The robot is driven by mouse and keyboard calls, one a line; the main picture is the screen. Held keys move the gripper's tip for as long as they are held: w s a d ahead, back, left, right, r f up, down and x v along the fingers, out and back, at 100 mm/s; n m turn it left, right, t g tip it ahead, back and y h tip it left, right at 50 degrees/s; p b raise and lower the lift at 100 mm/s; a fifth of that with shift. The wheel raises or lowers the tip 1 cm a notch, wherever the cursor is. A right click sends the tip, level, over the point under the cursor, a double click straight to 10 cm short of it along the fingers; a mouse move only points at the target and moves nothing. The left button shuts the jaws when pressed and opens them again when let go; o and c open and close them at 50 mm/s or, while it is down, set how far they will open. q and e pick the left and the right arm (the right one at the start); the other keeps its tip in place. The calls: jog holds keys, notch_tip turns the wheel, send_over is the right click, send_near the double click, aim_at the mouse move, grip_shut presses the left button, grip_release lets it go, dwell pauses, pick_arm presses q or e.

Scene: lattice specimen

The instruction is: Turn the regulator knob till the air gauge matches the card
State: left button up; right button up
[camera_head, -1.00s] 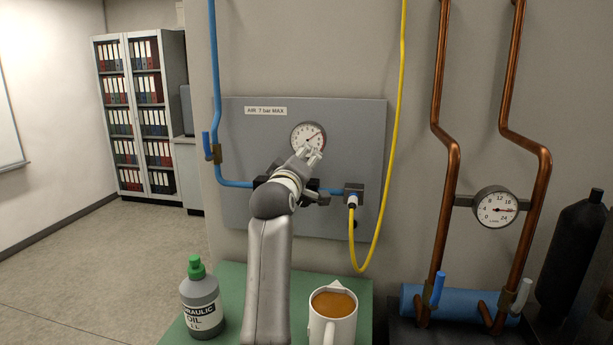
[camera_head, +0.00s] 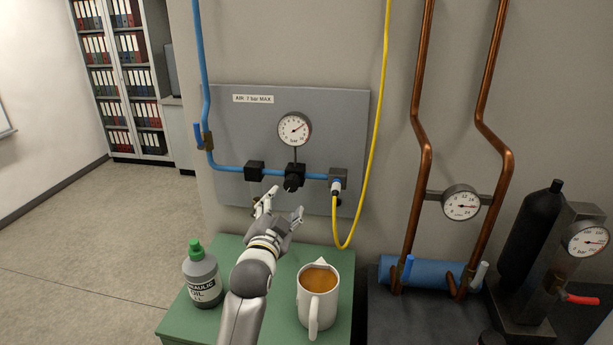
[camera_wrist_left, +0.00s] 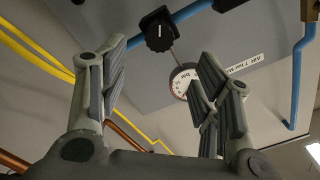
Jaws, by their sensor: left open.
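The round white air gauge (camera_head: 295,129) is on the grey wall panel, its needle pointing to the upper right. The black regulator knob (camera_head: 292,184) is below it on the blue pipe. A white label (camera_head: 253,98) reading "AIR 7 bar MAX" is at the panel's upper left. My left gripper (camera_head: 282,207) is open and empty, just below the knob and apart from it. In the left wrist view the knob (camera_wrist_left: 158,31) shows beyond the spread fingers (camera_wrist_left: 162,60), and one finger partly covers the gauge (camera_wrist_left: 182,80). My right gripper is out of view.
A mug of brown liquid (camera_head: 318,298) and an oil bottle (camera_head: 202,277) stand on the green table (camera_head: 175,322) near my left arm. A yellow hose (camera_head: 376,130) hangs right of the knob. Copper pipes (camera_head: 424,165) with another gauge (camera_head: 461,203) are farther right.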

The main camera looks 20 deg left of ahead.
aim_at(291, 186)
pick_arm(q)
jog(key=p+x, duration=0.3)
jog(key=x, duration=0.6)
jog(key=shift+w, duration=0.1)
jog(key=shift+p+x, duration=0.3)
jog(key=shift+x, duration=0.6)
jog(key=shift+f, duration=0.1)
jog(key=c, duration=1)
jog(key=shift+c, duration=0.2)
